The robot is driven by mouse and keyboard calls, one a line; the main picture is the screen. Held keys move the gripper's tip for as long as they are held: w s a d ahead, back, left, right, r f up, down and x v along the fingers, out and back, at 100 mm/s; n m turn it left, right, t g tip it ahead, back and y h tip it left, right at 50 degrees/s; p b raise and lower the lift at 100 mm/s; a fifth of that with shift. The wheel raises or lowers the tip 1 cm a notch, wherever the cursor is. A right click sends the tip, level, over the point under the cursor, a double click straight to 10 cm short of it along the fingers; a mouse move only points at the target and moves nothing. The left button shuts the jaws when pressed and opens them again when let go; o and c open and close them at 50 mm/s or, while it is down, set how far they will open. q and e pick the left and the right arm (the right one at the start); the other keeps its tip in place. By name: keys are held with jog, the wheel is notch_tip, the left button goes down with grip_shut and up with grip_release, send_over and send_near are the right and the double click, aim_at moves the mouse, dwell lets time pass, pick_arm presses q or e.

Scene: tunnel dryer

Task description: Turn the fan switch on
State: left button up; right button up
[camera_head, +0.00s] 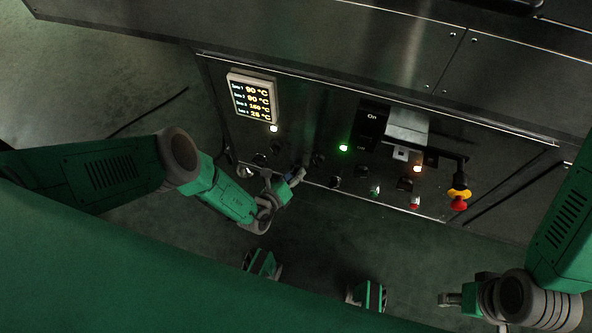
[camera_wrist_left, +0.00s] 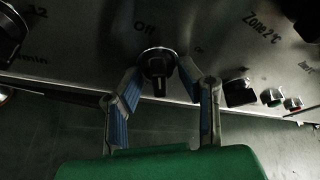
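The switch in front of my left gripper is a black rotary knob (camera_wrist_left: 157,65) on the metal panel, with "Off" printed just above it and smaller "On" lettering to its right. Its grip bar stands roughly upright in the left wrist view. My left gripper (camera_head: 291,181) is at the lower left of the panel in the head view. In the left wrist view the blue-padded fingers of my left gripper (camera_wrist_left: 161,68) flank the knob, and whether they press on it is unclear. My right gripper (camera_head: 447,299) is low at the right, away from the panel, its finger opening unclear.
Another black knob (camera_wrist_left: 240,92) and small buttons sit right of the gripper. Floor below is clear.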

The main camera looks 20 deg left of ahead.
pick_arm(q)
jog(key=c, duration=0.6)
grip_shut()
jog(key=shift+a, duration=0.2)
